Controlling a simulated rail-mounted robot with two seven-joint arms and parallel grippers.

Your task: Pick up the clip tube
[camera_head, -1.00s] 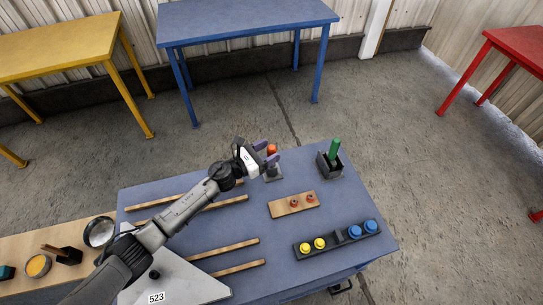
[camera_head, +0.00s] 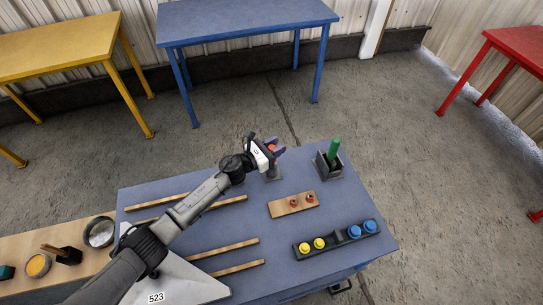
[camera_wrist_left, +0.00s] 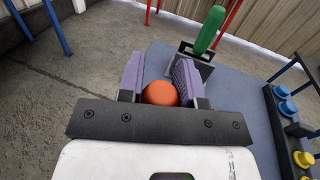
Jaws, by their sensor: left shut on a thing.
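My left gripper (camera_head: 276,148) is over the small grey stand (camera_head: 272,174) near the table's back edge. It is shut on an orange round-topped piece (camera_wrist_left: 160,94), which sits between the two purple fingers in the left wrist view. In the head view only a bit of the orange shows, and its lower part is hidden, so I cannot tell whether it is clear of the stand. A green tube (camera_head: 334,149) stands upright in a dark square holder (camera_head: 329,166) to the right. It also shows in the left wrist view (camera_wrist_left: 209,31). My right gripper is not in view.
Wooden strips (camera_head: 228,245) lie at left. A wooden side bench (camera_head: 20,236) holds round containers.

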